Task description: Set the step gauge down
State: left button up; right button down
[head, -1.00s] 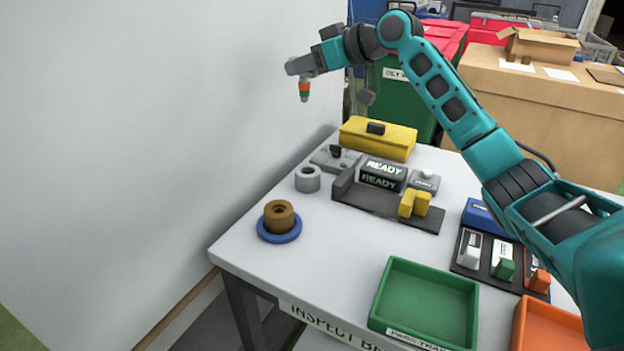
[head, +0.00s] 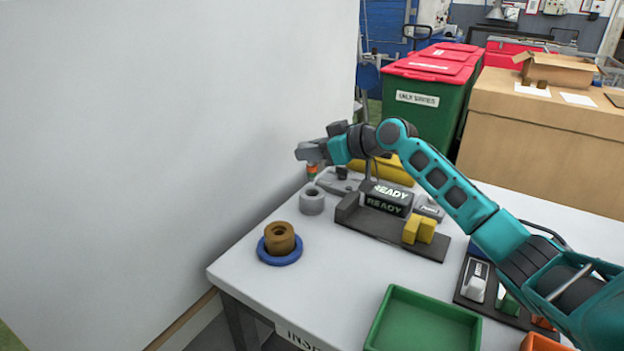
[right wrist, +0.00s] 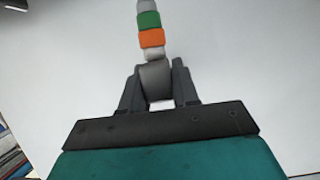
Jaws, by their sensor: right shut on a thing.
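The step gauge (head: 312,171) is a small stepped piece with an orange band. In the right wrist view the step gauge (right wrist: 150,38) shows grey, green, orange and white bands. My left gripper is out of view.
A grey ring (head: 312,202) stands just in front. A brown bushing (head: 280,237) sits on a blue disc (head: 280,256). Right of the gripper are a READY display (head: 386,206), a yellow block (head: 418,230) and a yellow case (head: 392,171). A green tray (head: 420,325) lies at the front.

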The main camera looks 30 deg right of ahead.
aim_at(312, 176)
jog(key=shift+f, duration=3.25)
jog(key=shift+f+b, duration=0.2)
jog(key=shift+b, duration=0.25)
jog(key=c, duration=0.8)
grip_release()
jog(key=shift+c, duration=0.2)
jog(key=shift+r, duration=0.1)
jog(key=shift+r+p, duration=0.2)
jog(key=shift+p, duration=0.15)
jog(key=v, duration=1.2)
jog(key=shift+b, duration=0.35)
